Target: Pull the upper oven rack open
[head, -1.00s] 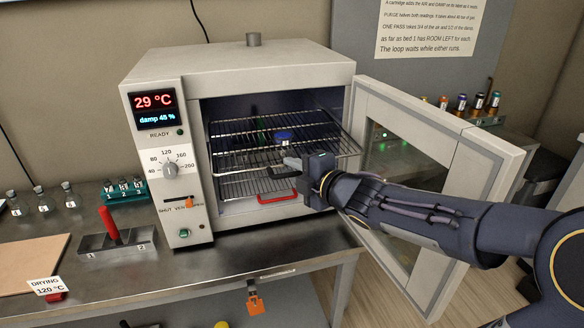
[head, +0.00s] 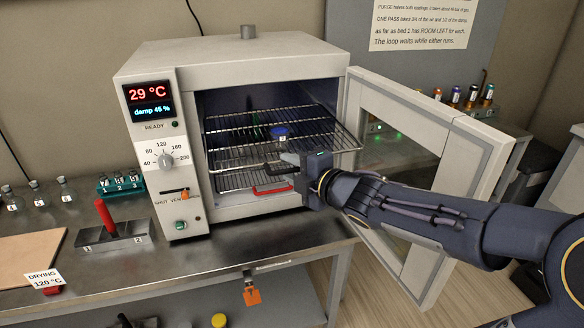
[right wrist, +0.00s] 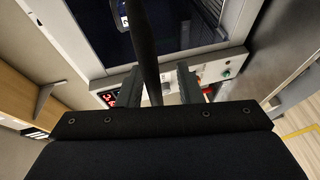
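The oven (head: 240,60) stands on the bench with its door (head: 440,150) swung open to the right. Inside, the upper rack (head: 235,125) is a wire shelf with a blue-capped vial (head: 281,133) on it; its front right corner reaches past the opening. A dark handle (head: 272,168) is at its front. My right gripper (head: 288,163) is at this handle. In the right wrist view, a dark bar (right wrist: 146,45) runs between the two fingers (right wrist: 160,85), with a gap beside one finger, so they look open around it. My left gripper is not in view.
A lower rack (head: 240,181) with a red handle (head: 272,189) is just below. The open door stands close to my right forearm. A holder with a red-handled tool (head: 107,218) and vials are left on the bench (head: 240,255). Bench space before the oven is clear.

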